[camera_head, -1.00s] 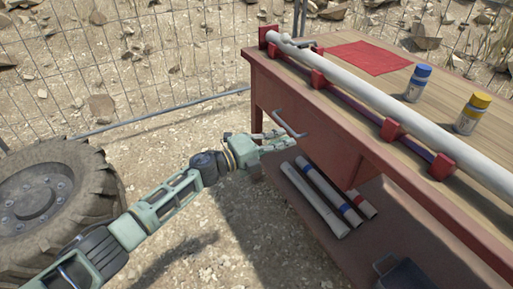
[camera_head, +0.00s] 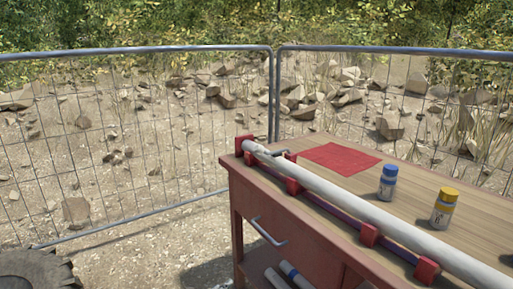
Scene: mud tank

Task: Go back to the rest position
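Neither of my grippers nor my arms shows in the head view now. A red workbench (camera_head: 300,246) with a wooden top stands at the right. Its drawer front with a metal handle (camera_head: 268,232) faces me and looks shut. A long white pipe (camera_head: 345,200) lies along the bench's near edge in several red holders (camera_head: 369,233). A blue-capped bottle (camera_head: 388,184) and a yellow-capped bottle (camera_head: 444,208) stand upright on the top. A red cloth (camera_head: 340,158) lies flat behind the pipe.
A wire fence (camera_head: 140,140) runs behind the bench, with rocky ground and bushes beyond. A large tyre (camera_head: 36,268) is cut off at the lower left. Pipes (camera_head: 290,272) lie on the bench's lower shelf. Bare ground lies between tyre and bench.

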